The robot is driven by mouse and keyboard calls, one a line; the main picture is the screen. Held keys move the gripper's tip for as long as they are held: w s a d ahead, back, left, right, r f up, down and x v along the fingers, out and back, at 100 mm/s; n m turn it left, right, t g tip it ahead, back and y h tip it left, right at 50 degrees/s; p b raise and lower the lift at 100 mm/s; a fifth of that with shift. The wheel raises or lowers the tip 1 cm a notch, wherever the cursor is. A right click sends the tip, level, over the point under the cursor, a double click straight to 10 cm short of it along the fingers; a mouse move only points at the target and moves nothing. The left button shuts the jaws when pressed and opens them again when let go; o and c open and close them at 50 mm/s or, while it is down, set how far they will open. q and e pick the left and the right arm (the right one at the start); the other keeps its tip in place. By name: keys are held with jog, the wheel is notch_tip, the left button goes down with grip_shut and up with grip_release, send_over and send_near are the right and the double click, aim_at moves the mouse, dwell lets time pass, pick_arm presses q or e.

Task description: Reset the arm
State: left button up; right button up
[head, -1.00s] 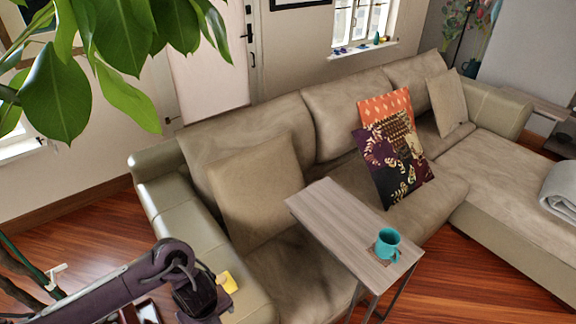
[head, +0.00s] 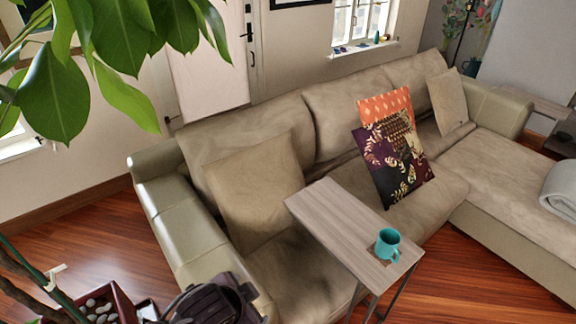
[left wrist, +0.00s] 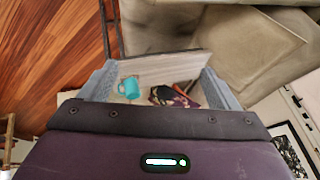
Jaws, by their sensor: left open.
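My left arm's dark wrist (head: 215,303) shows at the bottom edge of the head view, in front of the sofa's left armrest. Its fingers are not visible there. In the left wrist view my left gripper (left wrist: 157,82) is open, its two grey fingers wide apart with nothing held between them. Through the gap I see the teal mug (left wrist: 129,88), the side table top (left wrist: 165,66) and part of a patterned cushion (left wrist: 178,98), all well beyond the fingertips. My right gripper is in neither view.
A beige sofa (head: 185,222) fills the middle, with cushions on it. The narrow side table (head: 335,215) stands before it, holding a teal mug (head: 388,243). Plant leaves (head: 115,60) hang at upper left. A red planter with stones (head: 123,303) stands at lower left.

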pick_arm(q)
jog(key=s+a+n+g+y, duration=0.2)
jog(key=s+a+n+g, duration=0.1)
jog(key=s+a+n, duration=0.75)
notch_tip(320, 180, down, 31)
jog(key=w+m+b, duration=0.2)
jog(key=s+a+f+g+b, duration=0.1)
jog(key=s+a+f, duration=0.1)
jog(key=s+f, duration=0.8)
jog(key=s+a+f+g+b, duration=0.1)
jog(key=s+a+f, duration=0.1)
jog(key=s+f, duration=0.8)
jog(key=shift+s+f, duration=0.25)
jog(key=shift+f, duration=0.5)
